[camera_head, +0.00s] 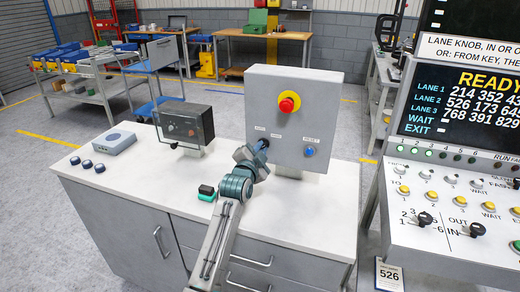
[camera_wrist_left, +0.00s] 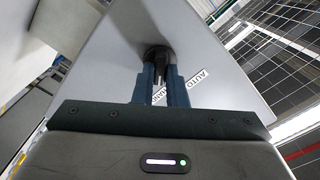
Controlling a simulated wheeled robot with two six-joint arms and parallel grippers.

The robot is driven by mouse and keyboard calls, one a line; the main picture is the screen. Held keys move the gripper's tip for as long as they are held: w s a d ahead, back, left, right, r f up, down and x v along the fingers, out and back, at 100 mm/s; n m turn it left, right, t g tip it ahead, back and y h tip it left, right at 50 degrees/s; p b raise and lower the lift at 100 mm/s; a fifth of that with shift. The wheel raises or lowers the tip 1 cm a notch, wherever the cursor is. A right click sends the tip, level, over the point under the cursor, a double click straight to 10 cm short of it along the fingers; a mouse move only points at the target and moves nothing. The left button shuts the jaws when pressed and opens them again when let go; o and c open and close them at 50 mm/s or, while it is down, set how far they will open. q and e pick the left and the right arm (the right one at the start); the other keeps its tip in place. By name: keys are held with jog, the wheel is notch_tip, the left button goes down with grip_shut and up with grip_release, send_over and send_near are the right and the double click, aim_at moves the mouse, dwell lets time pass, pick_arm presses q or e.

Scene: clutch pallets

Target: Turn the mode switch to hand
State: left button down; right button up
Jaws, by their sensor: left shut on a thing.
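The mode switch (camera_wrist_left: 158,55) is a round black knob on the face of a grey control box (camera_head: 310,95). In the left wrist view it sits between the dark blue fingers of my left gripper (camera_wrist_left: 157,80), which are shut on it. In the head view my left gripper (camera_head: 258,148) reaches the lower left of the box face and hides the switch. The exact angle of the switch cannot be told. My right gripper is not in view.
The box also carries a red mushroom button (camera_head: 289,102) on a yellow plate and a blue button (camera_head: 309,152). A dark meter box (camera_head: 184,125) stands to the left on the white bench top (camera_head: 130,180). A lane console (camera_head: 450,200) stands at the right.

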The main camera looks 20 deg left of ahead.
pick_arm(q)
jog(key=shift+m, duration=0.8)
jog(key=c, duration=1.5)
grip_release()
jog(key=shift+o, duration=0.2)
jog(key=shift+s, duration=0.1)
